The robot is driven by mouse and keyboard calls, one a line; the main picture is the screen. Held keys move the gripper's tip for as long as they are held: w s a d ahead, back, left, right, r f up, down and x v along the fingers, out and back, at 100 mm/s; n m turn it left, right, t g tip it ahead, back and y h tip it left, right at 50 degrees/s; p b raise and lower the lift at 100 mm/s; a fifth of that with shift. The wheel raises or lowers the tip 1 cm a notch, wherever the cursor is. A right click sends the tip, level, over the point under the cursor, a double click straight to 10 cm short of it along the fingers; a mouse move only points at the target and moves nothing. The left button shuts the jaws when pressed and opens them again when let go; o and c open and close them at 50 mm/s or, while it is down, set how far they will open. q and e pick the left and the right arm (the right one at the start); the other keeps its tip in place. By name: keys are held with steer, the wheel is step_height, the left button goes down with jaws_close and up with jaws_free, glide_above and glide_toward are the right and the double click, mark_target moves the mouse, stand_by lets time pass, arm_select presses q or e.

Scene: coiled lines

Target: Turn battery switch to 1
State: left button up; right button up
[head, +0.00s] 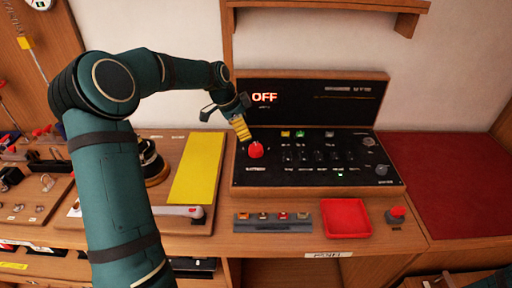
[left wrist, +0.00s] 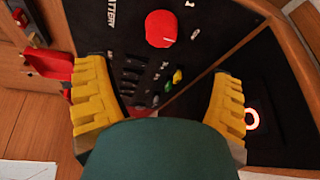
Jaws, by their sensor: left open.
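The battery switch is a red round knob (head: 256,150) at the left end of a black panel (head: 300,178). It also shows in the left wrist view (left wrist: 161,28), with a pale mark on its face, beside the label BATTERY and near a printed 1. A display (head: 264,97) behind the panel reads OFF. My left gripper (head: 240,128) is just above and behind the knob, its yellow-padded fingers apart. In the left wrist view the open fingers (left wrist: 155,80) have nothing between them, and the knob lies beyond their tips. Dark parts at the head view's bottom right corner are cut off.
Several small switches stand right of the knob. A yellow board (head: 198,168) lies left of the panel. A red tray (head: 346,218), a strip of small coloured parts (head: 272,222) and a red button box (head: 397,216) are in front. A red mat (head: 450,185) on the right is clear.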

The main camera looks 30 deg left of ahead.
mark_target(256, 147)
arm_select(q)
steer(key=b+x, duration=0.1)
steer(key=x, duration=1)
steer(key=c, duration=1.2)
